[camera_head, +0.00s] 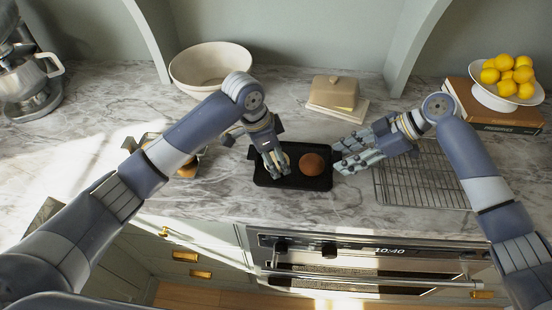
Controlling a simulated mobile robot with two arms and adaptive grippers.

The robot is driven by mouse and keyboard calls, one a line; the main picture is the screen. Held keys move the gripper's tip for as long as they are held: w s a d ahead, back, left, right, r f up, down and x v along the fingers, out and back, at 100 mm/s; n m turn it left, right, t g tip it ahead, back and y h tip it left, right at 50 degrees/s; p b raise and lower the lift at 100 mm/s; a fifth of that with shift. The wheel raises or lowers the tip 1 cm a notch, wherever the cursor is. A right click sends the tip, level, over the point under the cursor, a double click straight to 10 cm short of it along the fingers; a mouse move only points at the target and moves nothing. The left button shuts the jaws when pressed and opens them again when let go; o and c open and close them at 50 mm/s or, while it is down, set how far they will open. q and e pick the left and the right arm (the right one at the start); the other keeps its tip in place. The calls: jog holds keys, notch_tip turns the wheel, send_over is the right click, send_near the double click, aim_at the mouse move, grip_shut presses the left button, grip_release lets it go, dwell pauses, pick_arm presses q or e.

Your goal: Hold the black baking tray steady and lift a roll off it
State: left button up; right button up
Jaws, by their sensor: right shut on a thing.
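The black baking tray (315,185) lies on the marble counter near its front edge. A round brown roll (312,164) sits on it, right of its middle. My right gripper (342,163) is shut on the tray's right end. My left gripper (277,169) points down over the left part of the tray, left of the roll and apart from it. Its fingers hide that part of the tray, and I cannot tell whether they are open or hold anything.
A basket (140,141) with brown items stands left, partly behind my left arm. A wire rack (420,187) lies right of the tray. A butter dish (334,93), a cream bowl (205,66), a lemon bowl (508,96) and a mixer (30,80) stand farther back.

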pick_arm(q)
notch_tip(320, 180, up, 10)
pick_arm(e)
jog(key=shift+f, duration=0.1)
dwell(0.4)
jog(key=o, duration=1)
pick_arm(q)
jog(key=shift+w, duration=0.1)
pick_arm(e)
jog(key=shift+o, duration=0.2)
jog(key=shift+w, duration=0.1)
jog(key=v, duration=1.2)
